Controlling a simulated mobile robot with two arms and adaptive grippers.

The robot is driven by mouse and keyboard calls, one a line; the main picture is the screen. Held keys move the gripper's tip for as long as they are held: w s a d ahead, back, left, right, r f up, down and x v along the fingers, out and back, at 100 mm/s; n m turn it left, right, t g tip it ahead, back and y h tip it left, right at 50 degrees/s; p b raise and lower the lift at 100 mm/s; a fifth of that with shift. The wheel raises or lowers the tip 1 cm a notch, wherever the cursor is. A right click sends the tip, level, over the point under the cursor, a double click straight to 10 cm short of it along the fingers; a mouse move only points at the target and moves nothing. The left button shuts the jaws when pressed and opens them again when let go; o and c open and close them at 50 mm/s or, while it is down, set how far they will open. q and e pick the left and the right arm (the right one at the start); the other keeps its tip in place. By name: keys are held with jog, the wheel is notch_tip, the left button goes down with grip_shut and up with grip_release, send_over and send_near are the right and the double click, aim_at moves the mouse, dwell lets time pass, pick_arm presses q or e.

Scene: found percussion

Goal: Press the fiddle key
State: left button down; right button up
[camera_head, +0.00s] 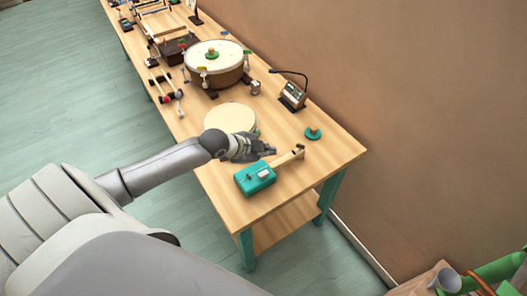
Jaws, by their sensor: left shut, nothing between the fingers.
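A teal box with a wooden neck, which looks like the fiddle (255,180), lies near the front end of the wooden table. Its neck (290,157) points up and right. A small pale piece (264,174) sits on top of the box; I cannot tell if it is the key. My left gripper (271,151) is shut and empty, just behind the box and left of the neck's end. I cannot tell whether it touches anything. My right gripper is out of view.
A round pale disc (229,117) lies behind my left gripper, partly hidden by it. A large drum (215,76), mallets (162,86), a small lamp-like device (292,96) and a teal knob (313,133) stand farther back. The table's right front corner is clear. A brown wall runs along the right.

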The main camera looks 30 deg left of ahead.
pick_arm(q)
jog(key=b, duration=0.8)
send_over(263, 175)
jog(key=shift+w+d+f, duration=0.1)
jog(key=shift+d+f, duration=0.1)
jog(key=shift+f, duration=1.8)
jog(key=shift+w+d+f, duration=0.1)
jog(key=shift+d+f, duration=0.1)
jog(key=shift+f, duration=2.15)
jog(key=shift+f, duration=0.1)
jog(key=shift+f, duration=0.35)
jog(key=shift+f+b, duration=0.35)
jog(key=shift+f, duration=0.2)
jog(key=shift+r, duration=0.1)
jog(key=shift+r+p, duration=0.9)
jog(key=shift+p, duration=0.2)
